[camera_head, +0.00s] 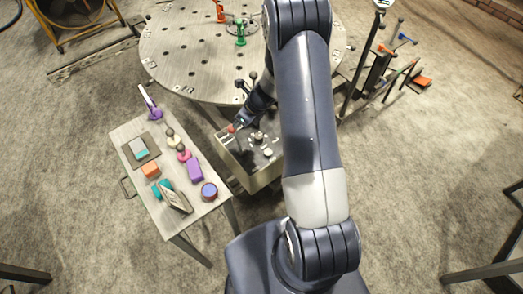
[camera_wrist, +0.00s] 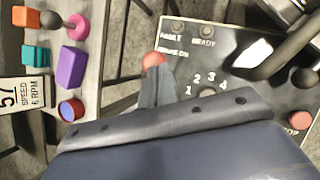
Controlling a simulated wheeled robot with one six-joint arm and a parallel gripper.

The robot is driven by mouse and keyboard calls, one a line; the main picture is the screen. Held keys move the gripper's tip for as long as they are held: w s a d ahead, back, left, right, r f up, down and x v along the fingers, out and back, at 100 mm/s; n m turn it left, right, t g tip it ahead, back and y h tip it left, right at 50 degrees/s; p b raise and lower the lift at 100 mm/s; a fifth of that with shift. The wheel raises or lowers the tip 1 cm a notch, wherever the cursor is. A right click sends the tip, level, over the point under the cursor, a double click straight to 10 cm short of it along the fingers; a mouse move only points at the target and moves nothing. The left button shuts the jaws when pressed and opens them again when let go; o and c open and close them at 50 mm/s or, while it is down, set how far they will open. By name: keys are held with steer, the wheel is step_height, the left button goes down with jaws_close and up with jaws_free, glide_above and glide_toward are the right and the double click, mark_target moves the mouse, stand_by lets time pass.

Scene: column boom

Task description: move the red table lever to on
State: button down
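The red lever knob (camera_head: 231,128) is at the left corner of a pale control box (camera_head: 263,178). In the wrist view the red knob (camera_wrist: 153,59) is a round ball beside the printed words, one reading roughly "BRAKE ON". My gripper (camera_head: 238,122) reaches down to the box at this knob. In the wrist view my gripper (camera_wrist: 157,75) has its two slim fingers close together, tips right at the knob and overlapping its lower edge. I cannot tell whether they touch it or hold its stem. The stem is hidden.
The box panel has dark knobs, printed numbers and a red stop button (camera_wrist: 301,119). A side table (camera_head: 130,133) with coloured blocks stands to the left. A large round perforated table (camera_head: 180,50) is behind. A tool rack (camera_head: 375,75) is at the right.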

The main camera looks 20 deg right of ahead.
steer(key=w+p+v, duration=0.1)
steer(key=v, duration=1.2)
steer(key=shift+w+r, duration=0.2)
steer(key=shift+w, duration=0.15)
steer(key=shift+d, duration=0.15)
